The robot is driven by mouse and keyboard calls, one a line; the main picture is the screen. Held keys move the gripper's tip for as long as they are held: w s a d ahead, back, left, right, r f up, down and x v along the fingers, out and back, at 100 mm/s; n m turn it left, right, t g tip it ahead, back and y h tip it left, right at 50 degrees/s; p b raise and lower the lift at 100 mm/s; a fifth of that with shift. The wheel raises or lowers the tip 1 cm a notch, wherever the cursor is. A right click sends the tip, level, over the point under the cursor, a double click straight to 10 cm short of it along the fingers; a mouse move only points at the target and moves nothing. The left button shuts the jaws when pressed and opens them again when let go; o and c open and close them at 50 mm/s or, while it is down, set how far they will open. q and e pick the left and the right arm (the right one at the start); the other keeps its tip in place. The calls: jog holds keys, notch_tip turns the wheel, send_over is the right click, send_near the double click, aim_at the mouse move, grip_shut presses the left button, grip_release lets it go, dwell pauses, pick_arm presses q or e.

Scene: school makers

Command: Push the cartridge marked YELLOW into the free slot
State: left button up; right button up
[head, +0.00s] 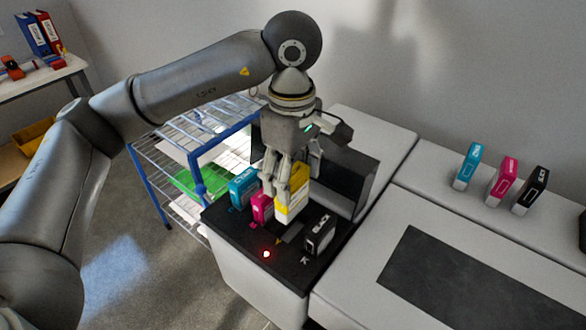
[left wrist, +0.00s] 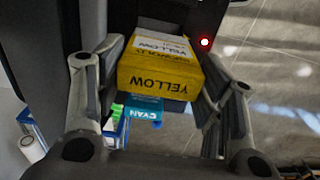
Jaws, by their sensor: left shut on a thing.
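My left gripper (head: 288,193) is shut on the cartridge marked YELLOW (head: 292,208), a yellow and white block held upright with its lower end close to the printer's black slot panel (head: 240,236). In the left wrist view the YELLOW cartridge (left wrist: 158,78) sits between both fingers, its label facing the camera. The free slot (head: 292,233), a grey opening beside a small yellow mark, shows just in front of and below the cartridge. The cyan (head: 243,187), magenta (head: 262,207) and black (head: 320,236) cartridges stand in the panel. I cannot tell whether the YELLOW cartridge touches the slot. My right gripper is out of view.
A red light (head: 266,254) glows on the panel's front. A dark raised cover (head: 345,187) stands behind the slots. Spare cyan (head: 467,167), magenta (head: 503,180) and black (head: 531,190) cartridges stand on the right-hand surface. A wire rack (head: 152,178) stands at the left.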

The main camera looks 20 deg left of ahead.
aim_at(293, 202)
pick_arm(q)
jog(key=shift+w+f, duration=0.2)
jog(key=shift+f, duration=0.2)
jog(key=shift+f+b, duration=0.5)
jog(key=shift+f, duration=0.75)
jog(key=shift+f+b, duration=0.5)
jog(key=shift+f, duration=0.35)
jog(key=shift+f+b, duration=0.45)
jog(key=shift+b, duration=0.2)
jog(key=shift+f+b, duration=0.8)
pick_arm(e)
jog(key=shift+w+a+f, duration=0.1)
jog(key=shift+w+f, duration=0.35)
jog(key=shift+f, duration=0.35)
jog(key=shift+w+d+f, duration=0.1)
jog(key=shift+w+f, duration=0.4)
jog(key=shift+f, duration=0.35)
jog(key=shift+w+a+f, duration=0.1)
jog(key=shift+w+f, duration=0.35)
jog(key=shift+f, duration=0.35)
pick_arm(q)
jog(key=o, duration=1.2)
